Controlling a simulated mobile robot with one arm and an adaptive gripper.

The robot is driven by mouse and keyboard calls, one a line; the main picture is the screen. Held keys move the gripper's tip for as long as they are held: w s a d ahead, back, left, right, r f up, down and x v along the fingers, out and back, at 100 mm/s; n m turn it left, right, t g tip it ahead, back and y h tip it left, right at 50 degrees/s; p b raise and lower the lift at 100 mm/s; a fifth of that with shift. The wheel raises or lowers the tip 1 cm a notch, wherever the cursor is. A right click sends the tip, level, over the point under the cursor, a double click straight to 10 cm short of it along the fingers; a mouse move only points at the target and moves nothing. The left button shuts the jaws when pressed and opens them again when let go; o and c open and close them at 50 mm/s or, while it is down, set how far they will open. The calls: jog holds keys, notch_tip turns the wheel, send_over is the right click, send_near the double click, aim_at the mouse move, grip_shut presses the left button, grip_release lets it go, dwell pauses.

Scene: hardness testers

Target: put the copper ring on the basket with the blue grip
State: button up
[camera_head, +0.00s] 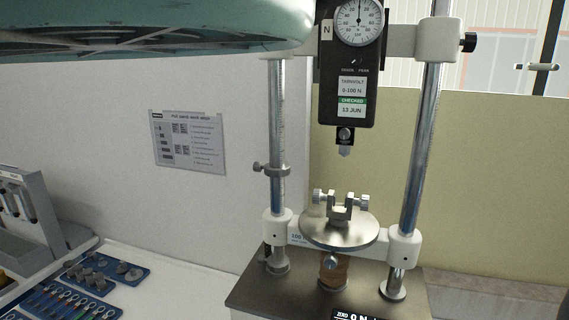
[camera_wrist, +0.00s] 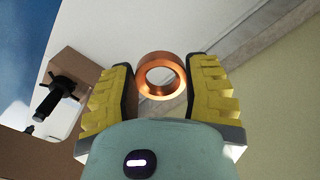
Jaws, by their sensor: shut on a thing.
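In the wrist view, the copper ring (camera_wrist: 160,75) is between the two yellow ribbed fingers of my gripper (camera_wrist: 160,80), near their tips. My gripper is shut on it, and its round hole faces the camera. In the head view neither the ring nor the fingers show; part of my arm fills the top left. I cannot make out a basket with a blue grip in either view.
A tester stands with a dial gauge (camera_head: 359,20), two steel posts and a round plate (camera_head: 340,232) holding a small vise. Blue trays (camera_head: 125,270) with small parts lie at the lower left. A notice (camera_head: 188,142) hangs on the wall.

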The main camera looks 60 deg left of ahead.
notch_tip(320, 180, up, 24)
jog(key=p, duration=2.1)
jog(key=shift+p, duration=0.35)
jog(key=shift+f, duration=0.2)
